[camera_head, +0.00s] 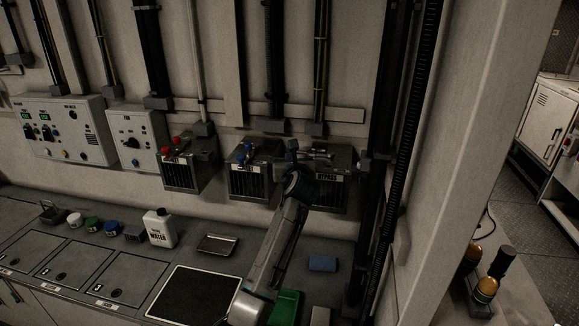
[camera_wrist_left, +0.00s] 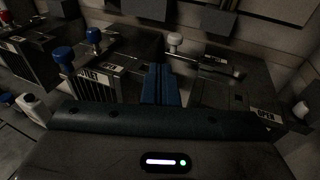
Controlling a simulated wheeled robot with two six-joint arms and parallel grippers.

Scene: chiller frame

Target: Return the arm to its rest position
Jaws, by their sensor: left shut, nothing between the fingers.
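My left arm rises from the bottom of the head view. Its gripper (camera_head: 291,146) is at the wall-side units, in front of the gap between the middle box and the box labelled BYPASS. In the left wrist view the two blue fingers of the gripper (camera_wrist_left: 160,86) are together, with nothing between them. They point toward the boxes; whether they touch anything I cannot tell. The middle box (camera_head: 248,183) has blue knobs, which also show in the left wrist view (camera_wrist_left: 63,54). The BYPASS box (camera_head: 335,190) is partly hidden by my arm. My right gripper is in neither view.
A box with red knobs (camera_head: 183,172) and control panels (camera_head: 70,130) are to the left. The counter holds a white bottle (camera_head: 160,229), a metal tray (camera_head: 217,245), a black mat (camera_head: 192,296), a blue block (camera_head: 322,263) and a green item (camera_head: 286,306). A dark post (camera_head: 384,180) stands right.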

